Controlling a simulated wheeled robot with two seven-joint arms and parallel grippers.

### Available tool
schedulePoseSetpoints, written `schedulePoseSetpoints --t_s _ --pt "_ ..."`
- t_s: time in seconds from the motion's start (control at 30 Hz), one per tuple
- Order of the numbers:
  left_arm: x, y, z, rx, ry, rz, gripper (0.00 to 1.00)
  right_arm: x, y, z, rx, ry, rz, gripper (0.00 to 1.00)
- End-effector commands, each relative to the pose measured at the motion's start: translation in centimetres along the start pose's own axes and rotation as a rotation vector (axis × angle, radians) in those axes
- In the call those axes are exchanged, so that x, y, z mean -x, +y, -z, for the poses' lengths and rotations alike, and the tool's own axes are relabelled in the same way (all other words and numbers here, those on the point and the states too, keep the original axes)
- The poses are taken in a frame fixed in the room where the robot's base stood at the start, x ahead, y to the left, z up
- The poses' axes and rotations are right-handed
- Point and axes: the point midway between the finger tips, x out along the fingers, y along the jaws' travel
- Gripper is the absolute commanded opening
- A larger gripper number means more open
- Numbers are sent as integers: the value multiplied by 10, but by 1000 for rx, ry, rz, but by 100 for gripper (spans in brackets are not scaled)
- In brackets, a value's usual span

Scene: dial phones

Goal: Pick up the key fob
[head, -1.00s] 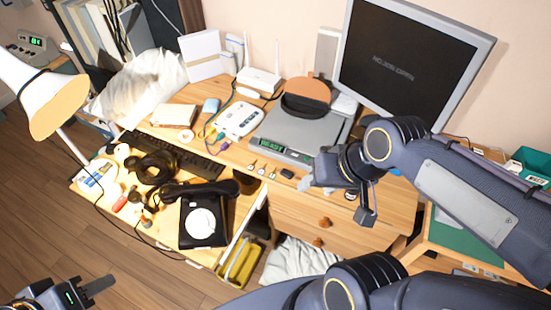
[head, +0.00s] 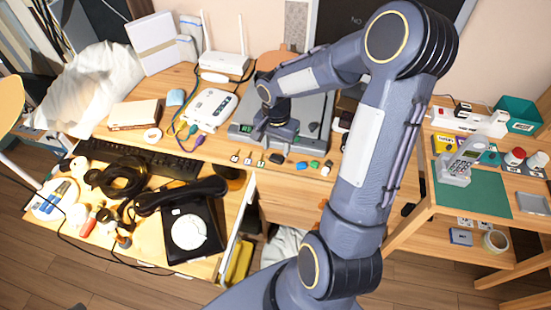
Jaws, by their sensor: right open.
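A small dark item that looks like the key fob (head: 277,158) lies on the wooden desk, in a row of small things in front of the grey device (head: 318,137). Several small key-like pieces lie left of it. My right gripper (head: 262,136) is open, pointing down just above and behind this row. It is empty as far as I can see, and its fingers are small and partly hidden by its own body.
A blue piece (head: 302,165) and a green piece (head: 314,164) lie right of the dark item. A black dial phone (head: 190,230) and a keyboard (head: 140,157) are to the left. A white router (head: 224,63) stands behind. A side table (head: 410,235) is at right.

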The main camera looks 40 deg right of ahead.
Motion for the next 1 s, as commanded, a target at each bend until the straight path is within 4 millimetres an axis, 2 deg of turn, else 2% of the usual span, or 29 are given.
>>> schedulePoseSetpoints --t_s 0.13,0.3,0.53,0.63,1.0 --pt "3 1 1 0 0 0 37 -24 2 -1 2 -6 -4 45" --pt "2 1 1 0 0 0 37 -39 2 0 2 -1 -1 45" --pt "2 1 1 0 0 0 37 -40 1 0 2 0 1 45" --pt "2 1 1 0 0 0 37 -40 1 0 2 0 0 32" --pt "2 1 1 0 0 0 37 -38 1 0 2 1 0 32"
